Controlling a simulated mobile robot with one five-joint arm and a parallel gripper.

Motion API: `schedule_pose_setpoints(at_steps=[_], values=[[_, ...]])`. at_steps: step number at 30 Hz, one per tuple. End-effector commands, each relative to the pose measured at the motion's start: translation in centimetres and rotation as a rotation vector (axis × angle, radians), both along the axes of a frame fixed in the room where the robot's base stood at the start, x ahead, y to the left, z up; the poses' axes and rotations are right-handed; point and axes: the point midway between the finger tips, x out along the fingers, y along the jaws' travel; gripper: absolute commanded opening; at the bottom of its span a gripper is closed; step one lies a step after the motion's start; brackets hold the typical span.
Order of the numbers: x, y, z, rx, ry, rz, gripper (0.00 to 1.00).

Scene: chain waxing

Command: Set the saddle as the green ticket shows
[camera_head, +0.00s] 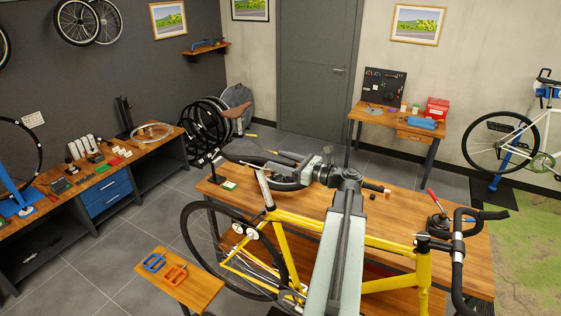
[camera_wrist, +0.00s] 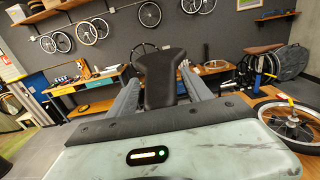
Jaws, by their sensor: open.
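The yellow bike (camera_head: 345,232) stands in front of the wooden workbench, its silver seatpost (camera_head: 264,188) rising at the left. The black saddle (camera_head: 243,150) is at the seatpost's top, partly hidden by my gripper (camera_head: 275,160). In the wrist view the saddle (camera_wrist: 160,82) lies between the two grey fingers of my gripper (camera_wrist: 160,72), which are open. I cannot tell whether a finger touches it. A small green-and-white card (camera_head: 229,185) lies on the bench's left end; its marking is too small to read.
The workbench (camera_head: 395,205) carries tools at its right. A small wooden stool (camera_head: 205,291) with blue and orange pedals stands front left. A bench with blue drawers (camera_head: 103,190) lines the left wall. The grey floor at left is clear.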

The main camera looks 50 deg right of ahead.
Motion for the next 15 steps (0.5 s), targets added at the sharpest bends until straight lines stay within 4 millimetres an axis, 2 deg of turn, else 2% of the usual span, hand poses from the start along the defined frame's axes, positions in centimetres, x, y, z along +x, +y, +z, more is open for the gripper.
schedule_pose_setpoints(at_steps=[8, 9, 15], values=[[0.33, 0.05, 0.00, 0.000, 0.000, -0.001, 0.58], [0.32, 0.05, 0.00, 0.000, 0.000, -0.001, 0.53], [0.29, 0.03, 0.00, 0.000, 0.000, -0.001, 0.00]])
